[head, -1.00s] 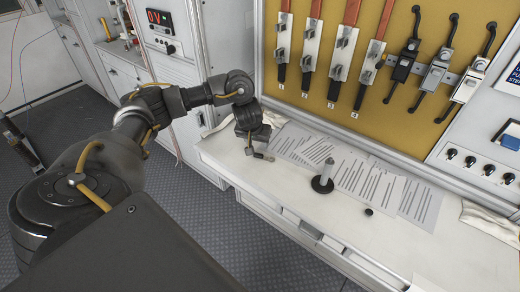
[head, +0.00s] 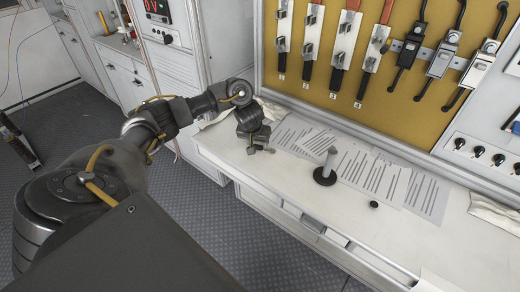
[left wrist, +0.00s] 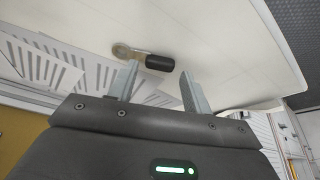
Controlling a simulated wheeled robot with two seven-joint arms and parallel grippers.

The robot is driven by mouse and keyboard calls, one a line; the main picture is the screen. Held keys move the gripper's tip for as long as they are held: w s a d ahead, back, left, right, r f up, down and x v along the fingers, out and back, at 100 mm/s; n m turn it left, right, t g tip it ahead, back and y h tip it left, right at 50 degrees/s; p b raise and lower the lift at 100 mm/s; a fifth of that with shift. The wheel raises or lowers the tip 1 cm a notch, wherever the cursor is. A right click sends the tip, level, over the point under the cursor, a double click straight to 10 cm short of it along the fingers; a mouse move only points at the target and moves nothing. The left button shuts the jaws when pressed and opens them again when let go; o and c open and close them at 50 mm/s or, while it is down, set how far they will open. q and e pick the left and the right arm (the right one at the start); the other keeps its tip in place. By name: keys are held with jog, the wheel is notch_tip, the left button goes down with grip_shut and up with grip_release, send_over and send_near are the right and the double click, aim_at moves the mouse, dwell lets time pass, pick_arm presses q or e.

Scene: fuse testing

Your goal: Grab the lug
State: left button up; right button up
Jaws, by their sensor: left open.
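The lug (left wrist: 150,57) lies on the white worktop, seen in the left wrist view. It has a pale flat ring end and a dark cylindrical sleeve. My left gripper (left wrist: 160,82) is open and empty, its two fingers pointing towards the lug. The dark sleeve shows between and just beyond the fingertips, and the ring end reaches out to the left. In the head view my left gripper (head: 260,150) hangs low at the left end of the worktop, and I cannot make out the lug there. My right gripper is not in view.
The white worktop (head: 305,195) carries printed sheets (head: 355,170), a grey post on a round black base (head: 326,170) and a small black cap (head: 374,204). A yellow panel (head: 400,110) with several switches stands behind.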

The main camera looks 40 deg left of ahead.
pick_arm(q)
jog(key=shift+x, duration=1.2)
jog(key=shift+c, duration=0.9)
jog(key=c, duration=0.6)
jog(key=shift+r, duration=0.2)
